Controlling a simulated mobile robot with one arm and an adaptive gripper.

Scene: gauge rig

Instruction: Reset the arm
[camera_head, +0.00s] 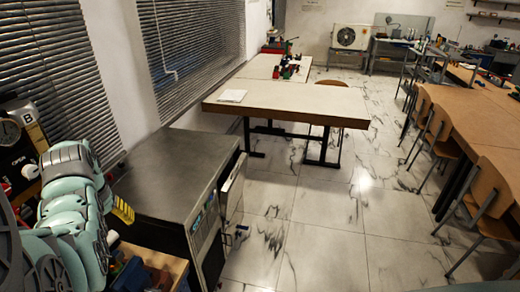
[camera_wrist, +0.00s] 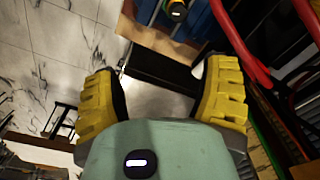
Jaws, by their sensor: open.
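My gripper (camera_wrist: 160,98) shows in the wrist view with its two yellow ribbed fingers spread wide apart. Nothing is between them, so it is open and empty. Below and past the fingers are a dark edge and a grey surface. In the head view my pale green arm is folded at the lower left, and one yellow finger (camera_head: 123,209) shows beside it, near the dark metal cabinet (camera_head: 165,175). The rest of the gripper is hidden behind the arm there.
A gauge panel (camera_head: 12,135) stands at the far left, close to my arm. Red hoses (camera_wrist: 240,45) run close to the right finger in the wrist view. A light-topped table (camera_head: 290,102) stands beyond the cabinet. Chairs and brown tables (camera_head: 470,115) line the right. The tiled floor between is clear.

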